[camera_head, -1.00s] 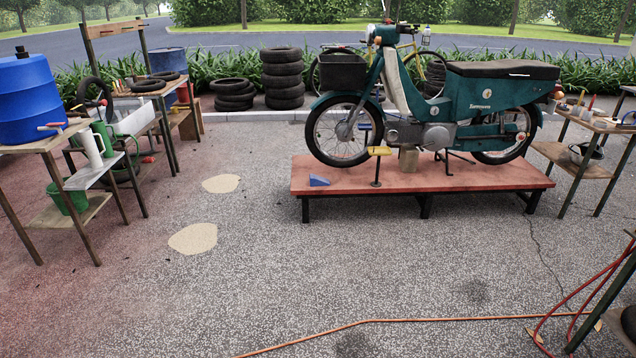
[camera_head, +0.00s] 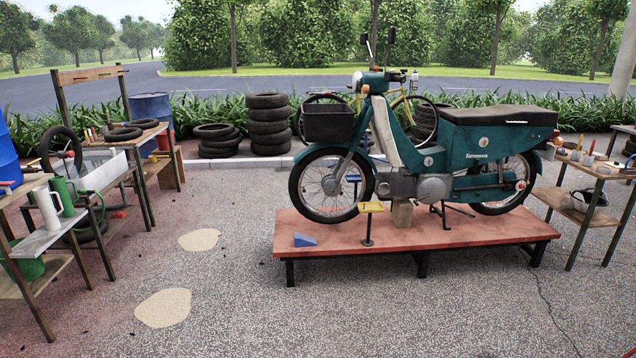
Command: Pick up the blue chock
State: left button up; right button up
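The blue chock (camera_head: 305,240) is a small wedge. It lies on the front left part of a low reddish platform (camera_head: 350,258), in front of the moped's front wheel and apart from it. A teal moped (camera_head: 450,160) stands on the platform with a black basket at its front. Neither of my grippers shows in the head view.
A yellow-topped stand (camera_head: 370,208) rises from the platform right of the chock. Workbenches with tools stand at the left (camera_head: 40,238) and right (camera_head: 590,168). Tyre stacks (camera_head: 268,125) stand behind.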

aim_at(301, 240)
jog(key=i+z, duration=0.15)
jog(key=i, duration=1.8)
